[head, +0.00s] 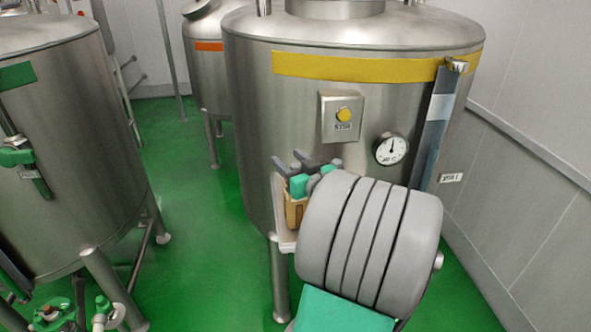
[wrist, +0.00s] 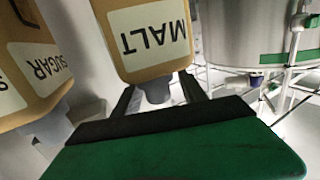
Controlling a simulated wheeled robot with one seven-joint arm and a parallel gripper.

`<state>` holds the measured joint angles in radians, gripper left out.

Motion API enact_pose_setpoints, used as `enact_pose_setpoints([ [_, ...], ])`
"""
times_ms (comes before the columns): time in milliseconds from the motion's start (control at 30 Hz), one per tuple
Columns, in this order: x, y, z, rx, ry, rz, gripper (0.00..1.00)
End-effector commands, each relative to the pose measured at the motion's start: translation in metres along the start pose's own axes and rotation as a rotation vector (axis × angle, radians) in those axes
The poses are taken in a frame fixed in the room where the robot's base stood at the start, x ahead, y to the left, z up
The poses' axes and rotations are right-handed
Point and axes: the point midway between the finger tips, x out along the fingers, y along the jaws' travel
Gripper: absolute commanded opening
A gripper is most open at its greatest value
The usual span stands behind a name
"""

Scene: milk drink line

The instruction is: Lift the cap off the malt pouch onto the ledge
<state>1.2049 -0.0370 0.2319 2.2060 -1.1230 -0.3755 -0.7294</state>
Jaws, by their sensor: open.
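The malt pouch (wrist: 150,30) is tan with a white label reading MALT, upside down in the wrist view. Its grey cap (wrist: 154,92) points down in that picture and sits between the two dark fingers of my gripper (wrist: 157,84). The fingers are open, with a visible gap on each side of the cap. In the head view my gripper (head: 289,161) is at the front of the yellow-banded tank, above a tan pouch (head: 293,212) partly hidden by my arm. A pale ledge (head: 286,241) shows below that pouch, mostly covered.
A sugar pouch (wrist: 35,55) with a grey cap (wrist: 52,127) is close beside the malt pouch in the wrist view. The tank (head: 250,120) carries a button box (head: 342,130) and a gauge (head: 391,149). Another tank (head: 65,150) stands at left; green floor (head: 190,220) lies between.

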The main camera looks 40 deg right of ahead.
Motion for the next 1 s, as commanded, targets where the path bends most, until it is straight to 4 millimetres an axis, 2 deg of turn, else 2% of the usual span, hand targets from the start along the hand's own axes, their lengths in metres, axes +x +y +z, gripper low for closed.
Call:
enact_pose_setpoints([
  [67,-0.0004,0.0007,0.0004,0.001,0.000,0.001,0.45],
  [600,-0.0007,0.0006,0.0003,0.001,0.000,0.001,0.01],
  [1000,-0.0007,0.0006,0.0002,0.001,0.000,0.001,0.00],
])
